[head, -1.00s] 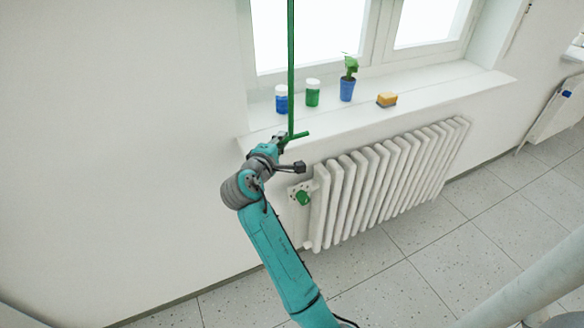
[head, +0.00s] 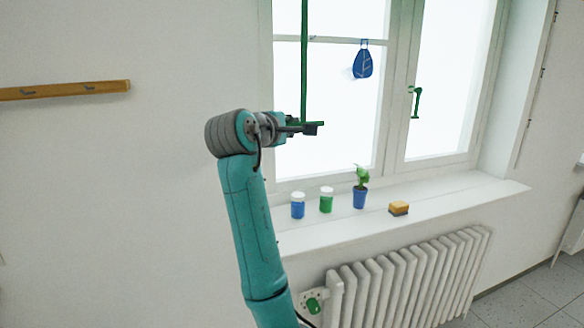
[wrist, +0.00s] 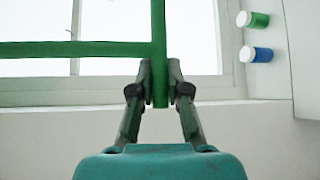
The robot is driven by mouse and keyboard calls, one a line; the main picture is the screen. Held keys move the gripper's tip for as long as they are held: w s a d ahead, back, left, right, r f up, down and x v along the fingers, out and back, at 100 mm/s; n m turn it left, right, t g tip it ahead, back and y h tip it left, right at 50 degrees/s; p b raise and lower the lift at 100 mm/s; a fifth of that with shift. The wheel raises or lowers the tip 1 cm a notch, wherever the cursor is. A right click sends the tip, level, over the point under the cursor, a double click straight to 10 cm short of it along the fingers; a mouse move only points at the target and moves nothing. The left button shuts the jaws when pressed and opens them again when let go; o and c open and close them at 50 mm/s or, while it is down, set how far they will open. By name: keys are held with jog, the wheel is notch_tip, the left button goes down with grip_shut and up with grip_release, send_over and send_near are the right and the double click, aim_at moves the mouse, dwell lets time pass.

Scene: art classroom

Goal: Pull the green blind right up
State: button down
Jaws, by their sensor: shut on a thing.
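A thin straight green pull (head: 304,65) runs down from the top of the head view in front of the left window pane. It ends in a short green crossbar (head: 321,123). My gripper (head: 312,129) is shut on the crossbar, above sill level. In the wrist view the crossbar (wrist: 158,30) lies between the two fingers of my gripper (wrist: 160,72), and the pull (wrist: 80,49) leads off to the left. No blind cloth shows in either view; the visible panes are bare.
On the sill (head: 450,203) stand a blue jar (head: 297,206), a green jar (head: 326,202), a potted plant (head: 360,197) and a sponge (head: 399,208). A radiator (head: 410,275) is below.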

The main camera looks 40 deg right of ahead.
notch_tip(320, 180, up, 23)
dwell(0.4)
jog(key=c, duration=1.1)
grip_release()
jog(key=shift+c, duration=0.2)
jog(key=shift+f, duration=0.1)
jog(key=shift+a, duration=0.1)
jog(key=v, duration=1.1)
jog(key=shift+s+a, duration=0.25)
jog(key=shift+a, duration=0.1)
jog(key=shift+f, duration=0.1)
